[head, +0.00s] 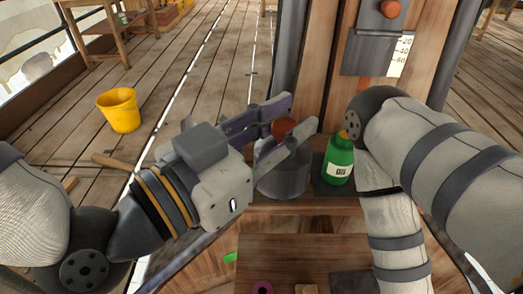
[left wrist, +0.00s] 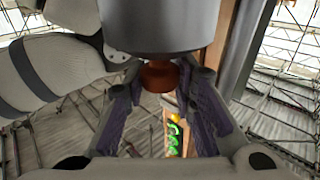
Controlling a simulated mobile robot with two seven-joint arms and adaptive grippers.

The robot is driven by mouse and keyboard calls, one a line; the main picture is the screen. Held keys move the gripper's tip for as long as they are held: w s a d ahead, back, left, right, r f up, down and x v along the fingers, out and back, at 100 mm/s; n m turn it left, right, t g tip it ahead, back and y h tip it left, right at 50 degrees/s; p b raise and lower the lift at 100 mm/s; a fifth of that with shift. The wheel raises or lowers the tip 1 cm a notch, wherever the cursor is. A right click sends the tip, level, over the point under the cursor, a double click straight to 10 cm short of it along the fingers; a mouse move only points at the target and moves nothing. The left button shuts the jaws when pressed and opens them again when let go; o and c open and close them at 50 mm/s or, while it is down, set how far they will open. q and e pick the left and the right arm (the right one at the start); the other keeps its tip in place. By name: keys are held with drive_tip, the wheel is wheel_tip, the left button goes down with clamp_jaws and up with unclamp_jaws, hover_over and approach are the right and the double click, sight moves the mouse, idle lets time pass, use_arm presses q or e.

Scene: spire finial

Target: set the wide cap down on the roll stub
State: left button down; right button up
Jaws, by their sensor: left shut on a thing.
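The wide cap (head: 283,180) is a grey cylinder with a reddish-brown knob (head: 285,127) on top. My left gripper (head: 290,122) is shut on this knob, its purple-grey fingers on either side. In the left wrist view, the cap (left wrist: 155,22) fills the top middle, with the knob (left wrist: 158,76) between the fingers. The roll stub cannot be made out; the cap may hide it. I cannot tell whether the cap touches anything below. My right arm comes in from the right, but its gripper is out of view.
A green oil bottle (head: 338,160) stands close to the right of the cap. A wooden post (head: 325,55) rises behind, bearing a grey block (head: 372,55) and a scale (head: 401,55). A purple ring (head: 262,288) lies at the front. A yellow bucket (head: 119,110) stands on the floor.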

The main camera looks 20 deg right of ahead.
use_arm(q)
drive_tip(key=w+f, duration=0.3)
drive_tip(key=w+d+f+b, duration=0.1)
drive_tip(key=w+f, duration=0.4)
drive_tip(key=w, duration=0.2)
drive_tip(key=shift+w+d+f+b, duration=0.1)
drive_tip(key=shift+d+f+b, duration=0.25)
drive_tip(key=shift+f+b, duration=0.05)
drive_tip(key=shift+w+f, duration=0.4)
drive_tip(key=shift+w, duration=0.1)
drive_tip(key=shift+w+d+f+b, duration=0.1)
drive_tip(key=shift+w+f+b, duration=0.1)
drive_tip(key=shift+f, duration=0.7)
drive_tip(key=shift+w+f+b, duration=0.1)
drive_tip(key=shift+f+b, duration=0.1)
drive_tip(key=shift+f, duration=0.7)
use_arm(e)
drive_tip(key=s+f+g, duration=0.1)
drive_tip(key=s+f, duration=0.3)
drive_tip(key=shift+s+f+g, duration=0.25)
drive_tip(key=shift+g, duration=0.05)
use_arm(q)
drive_tip(key=shift+f, duration=0.2)
drive_tip(key=c, duration=1.3)
unclamp_jaws()
drive_tip(key=shift+c, duration=0.2)
